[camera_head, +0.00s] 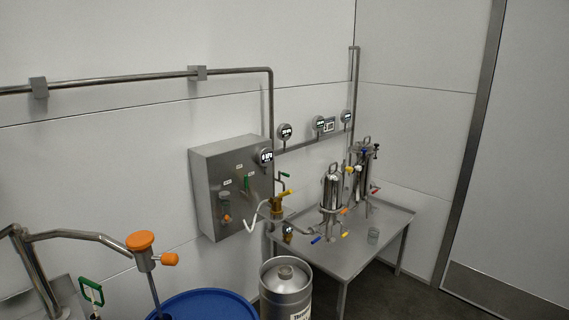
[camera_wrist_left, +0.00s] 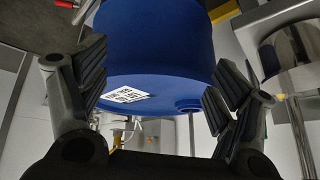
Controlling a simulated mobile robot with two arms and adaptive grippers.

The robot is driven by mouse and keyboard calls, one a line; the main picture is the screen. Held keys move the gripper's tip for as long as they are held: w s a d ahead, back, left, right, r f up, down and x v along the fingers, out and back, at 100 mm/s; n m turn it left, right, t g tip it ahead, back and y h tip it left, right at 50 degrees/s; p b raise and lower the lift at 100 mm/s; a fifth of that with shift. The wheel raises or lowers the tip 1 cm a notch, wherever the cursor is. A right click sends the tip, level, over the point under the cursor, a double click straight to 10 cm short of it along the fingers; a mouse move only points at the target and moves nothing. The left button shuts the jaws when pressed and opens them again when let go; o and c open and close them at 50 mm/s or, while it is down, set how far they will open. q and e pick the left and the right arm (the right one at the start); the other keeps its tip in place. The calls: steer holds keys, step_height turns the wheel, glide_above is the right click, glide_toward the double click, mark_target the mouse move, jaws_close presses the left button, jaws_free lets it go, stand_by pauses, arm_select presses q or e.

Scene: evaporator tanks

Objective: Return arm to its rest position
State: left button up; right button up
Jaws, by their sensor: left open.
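My left gripper (camera_wrist_left: 157,72) shows in the left wrist view, with its two dark ridged fingers spread apart and nothing held between them. A blue drum (camera_wrist_left: 160,45) with a white printed label lies beyond the fingers and fills the gap between them; the picture appears upside down or strongly tilted. I see no contact between fingers and drum. Neither of my arms nor grippers shows in the head view. My right gripper is in neither view.
The blue drum (camera_head: 205,305) and a steel keg (camera_head: 286,290) stand at the bottom of the head view. Piping with an orange knob (camera_head: 140,241) is at left. A grey control box (camera_head: 222,190) hangs on the wall. A steel table (camera_head: 345,260) bears metal filter housings.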

arm_select(q)
steer(key=s+d+r+g, duration=0.1)
steer(key=s+d+g, duration=0.15)
steer(key=s, duration=0.35)
steer(key=s+d+r+g, duration=0.1)
steer(key=s+d+r, duration=0.1)
steer(key=s+d, duration=0.35)
step_height(320, 180, down, 26)
steer(key=s+a, duration=0.2)
steer(key=s, duration=0.1)
steer(key=s+a+f+m+g, duration=0.1)
steer(key=s+a+f+g, duration=0.1)
steer(key=s+f, duration=1.4)
steer(key=shift+s+a+f, duration=0.15)
steer(key=shift+s+a, duration=0.05)
steer(key=shift+a, duration=0.05)
